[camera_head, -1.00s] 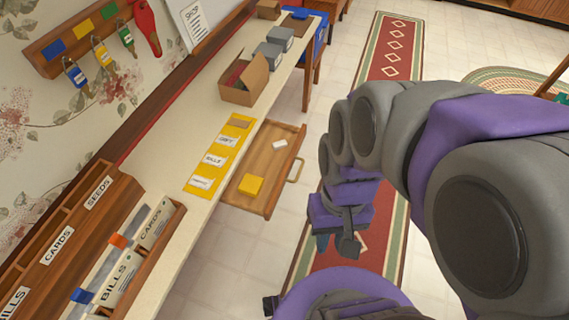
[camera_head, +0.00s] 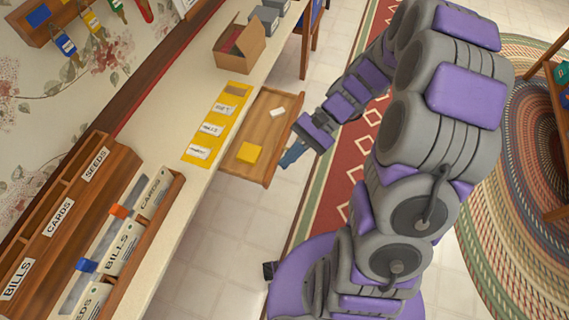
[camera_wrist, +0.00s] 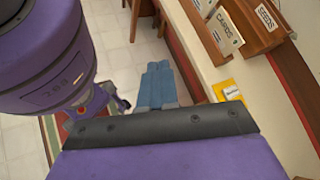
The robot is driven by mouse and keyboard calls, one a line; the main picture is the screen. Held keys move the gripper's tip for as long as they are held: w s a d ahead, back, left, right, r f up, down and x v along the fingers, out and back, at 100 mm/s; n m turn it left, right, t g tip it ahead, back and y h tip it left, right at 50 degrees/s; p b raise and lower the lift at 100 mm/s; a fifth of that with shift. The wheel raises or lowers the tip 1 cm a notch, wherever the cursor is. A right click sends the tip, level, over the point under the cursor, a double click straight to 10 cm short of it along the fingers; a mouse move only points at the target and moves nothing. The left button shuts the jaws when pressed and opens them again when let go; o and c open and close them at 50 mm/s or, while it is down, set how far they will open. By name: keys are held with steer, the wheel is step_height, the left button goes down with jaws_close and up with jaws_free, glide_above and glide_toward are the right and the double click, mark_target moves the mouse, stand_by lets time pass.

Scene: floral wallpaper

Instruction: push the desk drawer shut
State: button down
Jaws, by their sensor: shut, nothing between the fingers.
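The wooden desk drawer (camera_head: 264,130) stands pulled out from the desk (camera_head: 176,185) in the head view. A yellow block (camera_head: 249,152) and a small white item (camera_head: 278,112) lie in it. My gripper (camera_head: 291,156) is beside the drawer's front, on the side away from the desk. The drawer's handle is hidden behind my gripper, and I cannot tell whether they touch. In the wrist view my gripper's blue fingers (camera_wrist: 157,84) are together with nothing between them. I cannot make out the drawer there.
On the desk are a yellow mat with labels (camera_head: 217,124), an open cardboard box (camera_head: 240,48) and a wooden sorter (camera_head: 70,225). A red runner rug (camera_head: 340,175) and a round braided rug (camera_head: 510,190) lie on the floor. Tiled floor is clear below the drawer.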

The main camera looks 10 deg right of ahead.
mark_target(278, 161)
steer(key=w+d+f+m+t+y, duration=0.3)
steer(key=w+f+m, duration=0.1)
steer(key=f, duration=0.3)
steer(key=w+d+f+m+t+y, duration=0.3)
steer(key=w+f+m, duration=0.1)
steer(key=w+f, duration=0.15)
steer(key=s+d+f+m+t, duration=0.1)
steer(key=d+f+m+t, duration=0.35)
steer(key=f, duration=0.45)
steer(key=s+d+f+m+t, duration=0.1)
steer(key=d+f+m+t, duration=0.35)
steer(key=f, duration=0.55)
steer(key=f+b+x, duration=0.1)
steer(key=b+x, duration=0.2)
steer(key=x, duration=1.1)
steer(key=shift+w+a+h, duration=0.2)
steer(key=shift+a+h, duration=0.15)
steer(key=shift+h, duration=0.05)
steer(key=shift+r, duration=0.1)
